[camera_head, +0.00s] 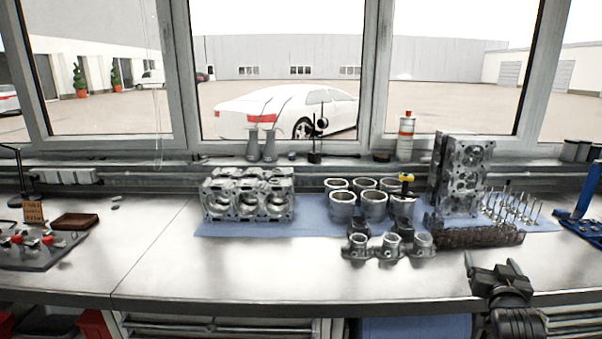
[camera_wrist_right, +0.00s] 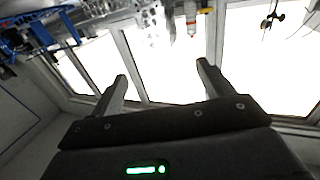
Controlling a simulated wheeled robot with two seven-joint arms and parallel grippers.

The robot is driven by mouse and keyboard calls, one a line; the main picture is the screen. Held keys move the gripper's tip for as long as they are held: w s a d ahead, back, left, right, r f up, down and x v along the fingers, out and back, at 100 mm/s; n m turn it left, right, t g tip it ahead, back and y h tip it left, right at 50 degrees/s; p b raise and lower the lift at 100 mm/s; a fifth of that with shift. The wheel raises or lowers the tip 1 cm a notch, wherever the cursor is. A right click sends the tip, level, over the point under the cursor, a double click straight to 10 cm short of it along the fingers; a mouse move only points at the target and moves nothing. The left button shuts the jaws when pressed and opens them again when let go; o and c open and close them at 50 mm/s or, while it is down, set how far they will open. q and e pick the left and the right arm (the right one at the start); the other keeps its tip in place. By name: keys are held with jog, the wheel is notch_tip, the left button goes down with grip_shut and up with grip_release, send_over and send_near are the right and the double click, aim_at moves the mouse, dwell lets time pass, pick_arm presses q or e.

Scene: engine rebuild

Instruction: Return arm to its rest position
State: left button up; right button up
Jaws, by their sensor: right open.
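My right gripper (camera_head: 492,265) is at the lower right in the head view, in front of the workbench (camera_head: 200,275) near its front edge. Its two fingers are spread apart with nothing between them; the open fingers also show in the right wrist view (camera_wrist_right: 163,85). That view is turned over, with the bench items along its top edge. My left gripper is not in view.
An engine block (camera_head: 248,198), several cylinder liners (camera_head: 343,205), an upright cylinder head (camera_head: 462,175) and several valves (camera_head: 512,207) stand on a blue mat (camera_head: 310,228). A manifold-like part (camera_head: 388,247) lies in front. The bench's front left-middle is clear.

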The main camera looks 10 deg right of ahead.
jog(key=s+a+f+n+g+y, duration=0.1)
jog(key=s+a+f+n+g, duration=0.15)
jog(key=f, duration=1.25)
jog(key=s+a+f+n+g+y, duration=0.15)
jog(key=s+f, duration=0.25)
jog(key=f, duration=1.1)
jog(key=s+a+f+n+g+y, duration=0.1)
jog(key=s+f+g, duration=0.25)
jog(key=f, duration=1.15)
jog(key=s+a+f+n+g+y, duration=0.15)
jog(key=s+a+f, duration=0.25)
jog(key=s+f, duration=0.4)
jog(key=s+a+f+g+y, duration=0.15)
jog(key=s+a+f, duration=0.35)
jog(key=s, duration=0.6)
jog(key=s+a+f+n+g+y, duration=0.15)
jog(key=s+a+f, duration=0.25)
jog(key=s+f, duration=0.45)
jog(key=s+a+f+g, duration=0.1)
jog(key=s+a, duration=0.2)
jog(key=s, duration=0.4)
jog(key=s+a+f+g, duration=0.2)
jog(key=s+a, duration=0.1)
jog(key=s, duration=0.3)
jog(key=shift+s, duration=0.35)
jog(key=shift+d+f, duration=0.1)
